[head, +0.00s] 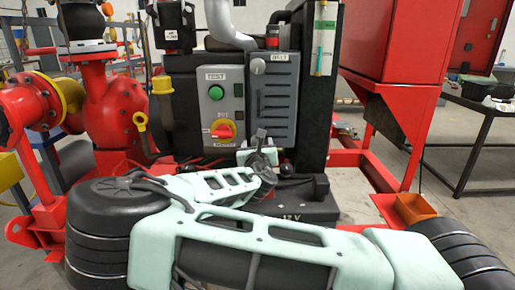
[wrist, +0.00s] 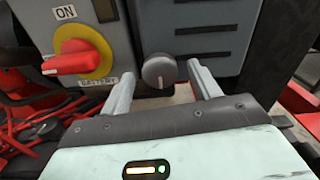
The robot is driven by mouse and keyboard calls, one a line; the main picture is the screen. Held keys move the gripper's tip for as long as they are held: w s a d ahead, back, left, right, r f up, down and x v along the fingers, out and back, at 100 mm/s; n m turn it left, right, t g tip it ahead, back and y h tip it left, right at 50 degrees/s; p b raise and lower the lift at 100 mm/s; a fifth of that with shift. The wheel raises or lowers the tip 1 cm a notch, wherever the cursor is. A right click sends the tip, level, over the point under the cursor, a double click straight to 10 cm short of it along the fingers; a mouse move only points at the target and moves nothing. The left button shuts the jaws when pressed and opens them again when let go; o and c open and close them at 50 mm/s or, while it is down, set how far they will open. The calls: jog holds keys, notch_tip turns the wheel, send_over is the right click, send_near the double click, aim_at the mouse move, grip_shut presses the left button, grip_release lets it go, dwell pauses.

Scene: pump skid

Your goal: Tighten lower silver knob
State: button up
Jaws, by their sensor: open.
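The lower silver knob (wrist: 159,71) is a round grey dial with a pale mark line, at the bottom edge of the grey louvred cabinet (wrist: 205,30). My gripper (wrist: 160,75) is open, with one finger on each side of the knob in the wrist view. Gaps show between the knob and both fingers. In the head view my gripper (head: 260,146) is in front of the cabinet's lower edge, and I cannot make out the lower knob there. Another silver knob (head: 258,66) sits higher on the cabinet.
Left of the cabinet is a grey control box with a green button (head: 216,92) and a red rotary switch on yellow (head: 222,129). Red pipework (head: 115,100) stands at the left. A red frame (head: 405,120) and a dark table (head: 487,104) are at the right.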

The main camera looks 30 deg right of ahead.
jog(key=v, duration=0.5)
jog(key=p+v, duration=0.1)
jog(key=v, duration=0.4)
jog(key=p+v, duration=0.1)
jog(key=v, duration=0.4)
jog(key=shift+a+r, duration=0.25)
jog(key=shift+r, duration=0.15)
jog(key=s+p, duration=0.1)
jog(key=s+a+p, duration=0.1)
jog(key=p, duration=0.1)
jog(key=shift+f, duration=0.3)
jog(key=shift+f, duration=0.1)
